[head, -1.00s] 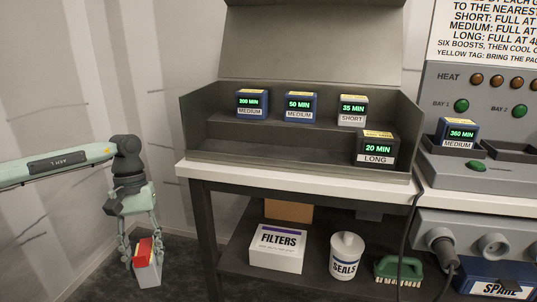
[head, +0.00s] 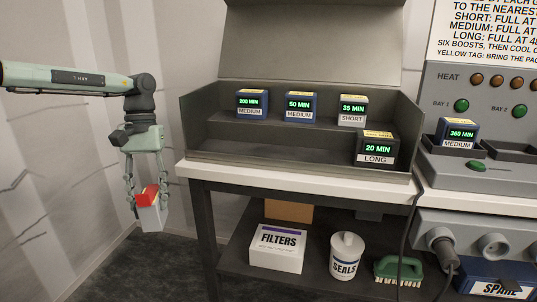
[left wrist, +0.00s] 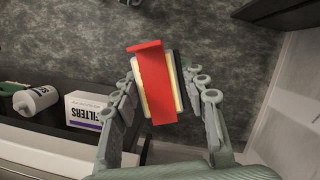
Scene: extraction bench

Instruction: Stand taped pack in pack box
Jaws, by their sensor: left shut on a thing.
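The taped pack (head: 153,216) hangs in my left gripper (head: 148,203), to the left of the bench. The pack has a pale grey body with red tape over its top. It is slightly tilted in the head view. In the left wrist view, the taped pack (left wrist: 157,85) sits between the two fingers, the red strip across a yellowish face. My left gripper (left wrist: 160,100) is shut on it. The dark grey, two-level pack box (head: 265,149) stands open on the bench, apart from the gripper. My right gripper is not in view.
Three packs stand on the box's back level: two medium (head: 252,105) (head: 300,107) and one short (head: 352,111). A long pack (head: 376,149) stands front right. The front level's left and middle are bare.

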